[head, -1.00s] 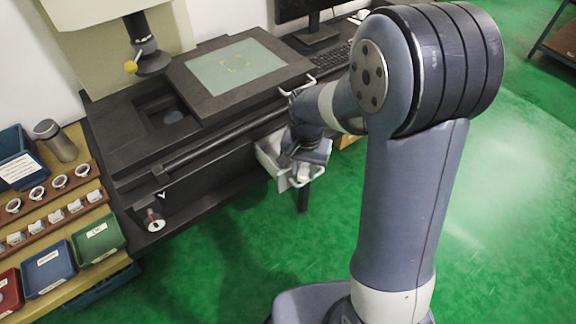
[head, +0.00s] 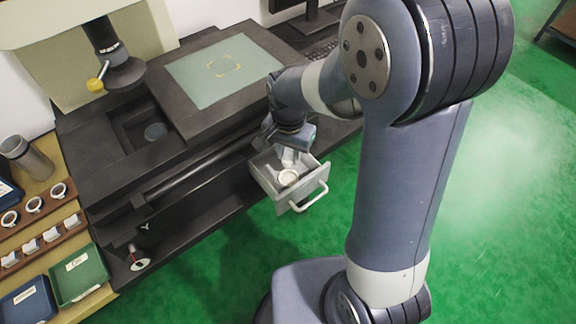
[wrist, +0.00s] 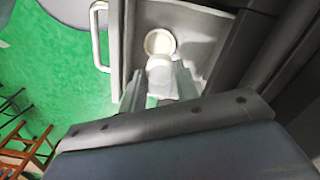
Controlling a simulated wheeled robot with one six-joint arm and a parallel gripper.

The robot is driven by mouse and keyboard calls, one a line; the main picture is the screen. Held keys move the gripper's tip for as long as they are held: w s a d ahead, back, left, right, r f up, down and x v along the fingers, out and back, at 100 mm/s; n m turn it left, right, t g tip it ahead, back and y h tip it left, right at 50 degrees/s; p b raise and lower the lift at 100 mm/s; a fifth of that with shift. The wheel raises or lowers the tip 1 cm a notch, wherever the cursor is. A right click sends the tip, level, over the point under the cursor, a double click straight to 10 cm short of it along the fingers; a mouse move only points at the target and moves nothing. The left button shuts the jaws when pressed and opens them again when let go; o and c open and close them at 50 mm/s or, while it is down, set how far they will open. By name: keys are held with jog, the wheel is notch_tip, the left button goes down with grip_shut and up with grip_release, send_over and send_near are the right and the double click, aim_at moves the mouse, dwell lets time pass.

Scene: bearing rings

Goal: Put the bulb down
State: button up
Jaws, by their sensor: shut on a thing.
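My gripper (head: 289,156) is low over the open drawer in the head view. In the wrist view my gripper (wrist: 160,82) is shut on the bulb (wrist: 159,72), a white rounded piece between the two fingers. A pale round end (wrist: 160,42) shows just beyond it; I cannot tell whether this is part of the bulb. The pale round shape (head: 288,177) also shows inside the drawer in the head view. The grey drawer (head: 298,206) has a white handle on its front. Whether the bulb touches the drawer floor is not clear.
The black machine bench (head: 190,185) stands behind and left of the drawer, with a glass stage plate (head: 222,69) on top. Trays, including a green one (head: 78,277), and racks of rings are at the left. Green floor is open in front of the drawer.

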aim_at(289, 150)
jog(key=shift+f, duration=3.95)
jog(key=shift+f+b, duration=0.25)
jog(key=shift+b, duration=0.05)
jog(key=o, duration=1)
jog(key=shift+r, duration=0.1)
jog(key=shift+r, duration=0.1)
notch_tip(289, 150, up, 12)
jog(key=shift+r+p, duration=0.1)
jog(key=shift+p, duration=0.4)
